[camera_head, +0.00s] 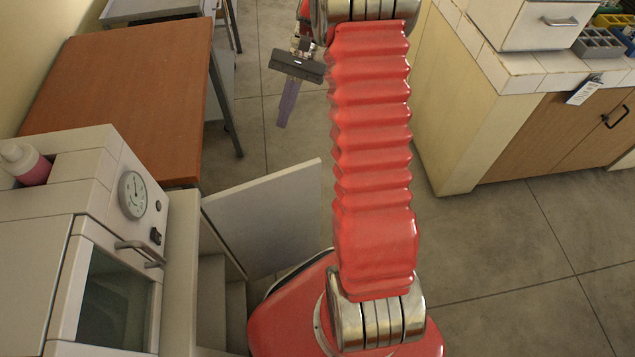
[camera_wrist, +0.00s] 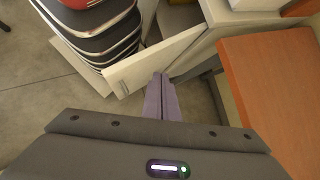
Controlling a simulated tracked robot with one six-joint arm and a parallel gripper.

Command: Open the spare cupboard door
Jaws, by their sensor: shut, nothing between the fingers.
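The white cupboard door (camera_head: 265,222) stands swung open, out from the low cupboard (camera_head: 212,295), whose pale shelved inside shows partly. My gripper (camera_head: 284,120) is shut and empty, beyond the door's free end in the head view. In the wrist view my fingertips (camera_wrist: 160,78) overlap the door's lower edge; I cannot tell whether they touch it. My red arm hides part of the floor.
An incubator (camera_head: 135,280) with a gauge, handle and dark window stands at left, a pink bottle (camera_head: 30,165) on it. A brown-topped table (camera_head: 125,85) is behind. A tiled counter (camera_head: 520,72) with wooden doors stands right. Grey floor (camera_head: 500,270) is clear between.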

